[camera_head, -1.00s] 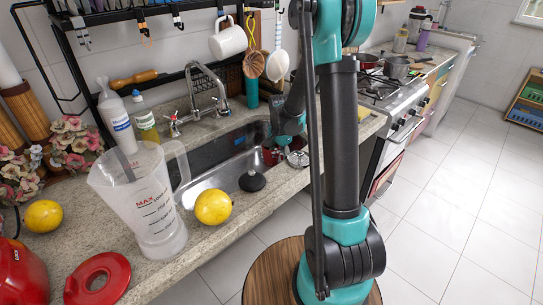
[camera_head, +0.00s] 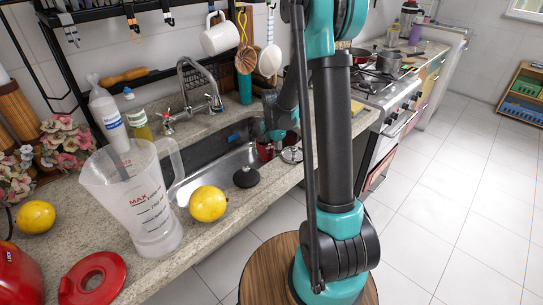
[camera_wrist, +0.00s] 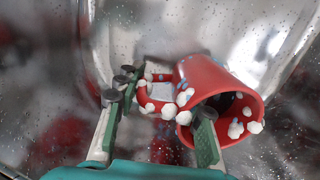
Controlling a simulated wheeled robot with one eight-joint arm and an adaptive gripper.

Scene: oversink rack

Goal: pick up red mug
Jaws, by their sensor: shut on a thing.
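The red mug (camera_wrist: 215,88) has raised white and a few bluish spots. In the wrist view it lies tilted on the shiny sink floor, its open mouth towards the lower right and its handle (camera_wrist: 158,92) on the left. My gripper (camera_wrist: 160,112) is shut on the mug. One finger is left of the handle, and the other is at the mouth, apparently inside the rim. In the head view the mug (camera_head: 264,149) is a small red patch at the right end of the sink (camera_head: 206,178), partly hidden by my arm.
A dark round stopper (camera_head: 247,177) and a metal lid-like piece (camera_head: 291,154) are near the mug. A yellow fruit (camera_head: 208,203) and a clear measuring jug (camera_head: 142,200) stand on the front counter. The faucet (camera_head: 196,90) and a hanging white mug (camera_head: 221,38) are behind.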

